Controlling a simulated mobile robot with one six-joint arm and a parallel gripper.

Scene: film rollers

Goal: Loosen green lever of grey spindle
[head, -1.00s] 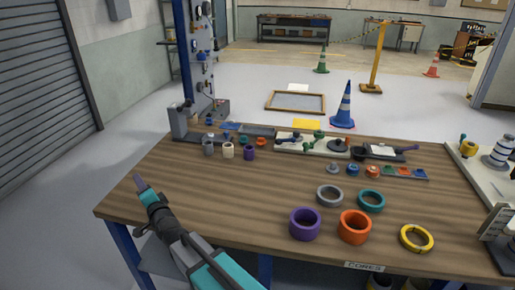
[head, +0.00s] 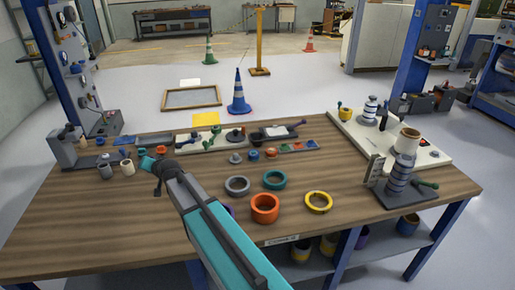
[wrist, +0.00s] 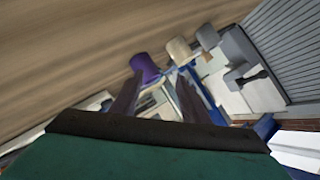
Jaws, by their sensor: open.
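A grey-banded spindle (head: 398,176) stands upright on a dark base at the right end of the table. A green lever (head: 427,184) sticks out to the right near its foot. A cream roll (head: 408,141) sits at its top. My gripper (wrist: 158,92) is open and empty in the wrist view, its two fingers apart. In the head view my arm reaches over the left-middle of the table, far left of the spindle. The wrist view shows a purple cylinder (wrist: 145,68) beyond the fingers; the green lever is not visible there.
Orange (head: 265,208), grey (head: 237,186), teal (head: 274,180) and yellow (head: 319,202) rings lie between my arm and the spindle. A pale board (head: 350,127) with another striped spindle (head: 370,107) is behind. The front right tabletop is mostly clear.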

